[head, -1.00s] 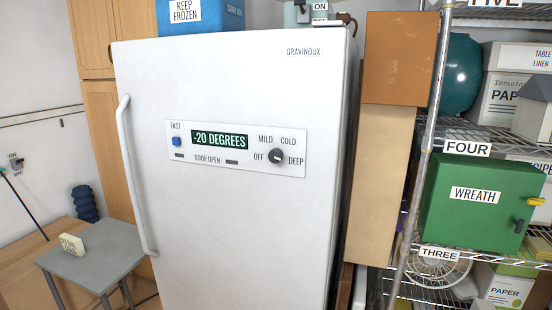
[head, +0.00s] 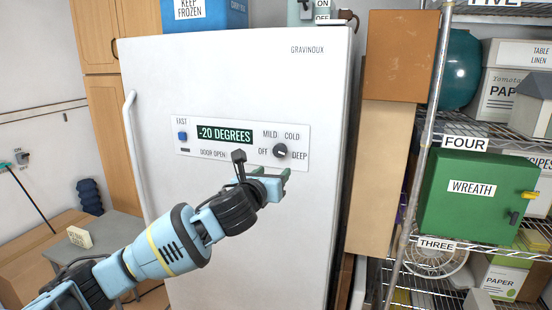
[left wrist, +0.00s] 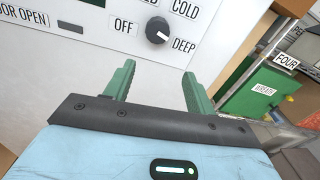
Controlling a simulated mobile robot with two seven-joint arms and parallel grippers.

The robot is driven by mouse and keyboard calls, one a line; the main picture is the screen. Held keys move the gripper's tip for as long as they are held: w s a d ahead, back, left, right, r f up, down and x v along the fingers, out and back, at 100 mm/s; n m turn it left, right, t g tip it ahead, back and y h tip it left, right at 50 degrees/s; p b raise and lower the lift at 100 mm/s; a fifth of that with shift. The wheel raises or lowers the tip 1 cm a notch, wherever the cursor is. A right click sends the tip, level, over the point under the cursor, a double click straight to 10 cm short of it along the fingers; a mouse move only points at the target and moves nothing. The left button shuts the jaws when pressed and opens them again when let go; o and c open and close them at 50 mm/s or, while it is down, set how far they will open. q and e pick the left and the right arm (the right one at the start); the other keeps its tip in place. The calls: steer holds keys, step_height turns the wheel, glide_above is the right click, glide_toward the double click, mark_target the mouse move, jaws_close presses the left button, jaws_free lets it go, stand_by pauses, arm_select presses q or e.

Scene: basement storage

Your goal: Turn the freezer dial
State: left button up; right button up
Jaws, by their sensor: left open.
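The freezer (head: 200,85) is a tall white upright unit with its door shut. A control panel on the door carries a green display (head: 224,134) reading -20 DEGREES. The dark round freezer dial (head: 280,151) sits at the panel's right, among the labels OFF, MILD, COLD and DEEP. In the left wrist view the dial (left wrist: 158,30) has a white mark pointing toward DEEP. My left gripper (head: 286,172) is just below the dial, open and empty, not touching it. Its two green fingers (left wrist: 158,82) are spread below the dial in the wrist view. My right gripper is not in view.
The freezer's long white handle (head: 134,150) runs down the door's left edge. A small grey table (head: 75,248) stands at the left. Stacked tan boxes (head: 383,150) and a wire shelf with a green WREATH box (head: 478,205) stand at the right.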

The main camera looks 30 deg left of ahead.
mark_target(278, 152)
arm_select(q)
steer(key=shift+m, duration=0.4)
steer(key=shift+w+a+r, duration=0.45)
steer(key=shift+w+a, duration=0.05)
steer(key=shift+w, duration=0.75)
steer(key=shift+w+a+r, duration=0.4)
steer(key=shift+w+a, duration=0.1)
steer(key=shift+w, duration=0.75)
steer(key=shift+w+a+r, duration=0.45)
steer(key=shift+w+a, duration=0.05)
steer(key=shift+w, duration=0.75)
steer(key=shift+y, duration=0.4)
steer(key=c, duration=1)
steer(key=shift+o, duration=0.2)
